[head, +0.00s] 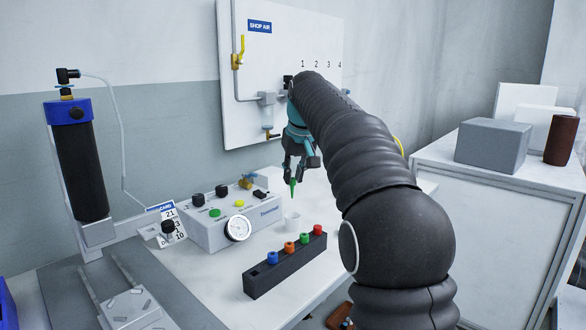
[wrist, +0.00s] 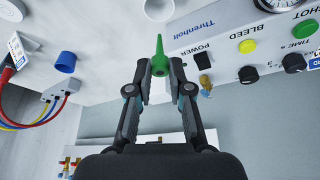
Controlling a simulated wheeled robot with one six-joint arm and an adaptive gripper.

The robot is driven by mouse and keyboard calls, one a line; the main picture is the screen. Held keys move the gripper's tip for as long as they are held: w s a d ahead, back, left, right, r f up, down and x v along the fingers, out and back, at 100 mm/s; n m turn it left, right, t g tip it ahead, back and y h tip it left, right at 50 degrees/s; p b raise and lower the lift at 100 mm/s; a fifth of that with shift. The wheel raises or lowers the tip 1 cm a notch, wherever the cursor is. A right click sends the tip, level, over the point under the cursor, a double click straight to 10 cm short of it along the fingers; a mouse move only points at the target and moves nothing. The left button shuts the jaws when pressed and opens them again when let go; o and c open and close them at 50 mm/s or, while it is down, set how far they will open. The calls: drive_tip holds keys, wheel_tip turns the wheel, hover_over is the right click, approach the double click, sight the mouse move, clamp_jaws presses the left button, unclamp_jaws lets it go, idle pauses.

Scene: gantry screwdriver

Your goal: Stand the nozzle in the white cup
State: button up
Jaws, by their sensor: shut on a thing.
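My gripper (head: 299,166) is shut on a green tapered nozzle (head: 293,188) and holds it in the air with its narrow tip pointing down. In the wrist view the nozzle (wrist: 160,56) sits between the two fingertips (wrist: 160,70). The small white cup (head: 292,221) stands on the white bench below the nozzle tip in the head view. In the wrist view the cup (wrist: 159,9) is at the top edge, partly cut off, beyond the tip. Nozzle and cup are apart.
A dark rack (head: 284,267) with blue, orange, green and red pieces stands in front of the cup. A control box (head: 233,220) with gauge and buttons is to the left. A blue cap (wrist: 66,62) shows in the wrist view.

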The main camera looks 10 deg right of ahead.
drive_tip(key=b, duration=0.4)
hover_over(294, 229)
drive_tip(key=w, duration=0.1)
drive_tip(key=shift+d+f, duration=0.1)
drive_tip(key=shift+f, duration=3.6)
drive_tip(key=o, duration=0.8)
drive_tip(key=shift+r, duration=0.1)
drive_tip(key=shift+v, duration=5.9)
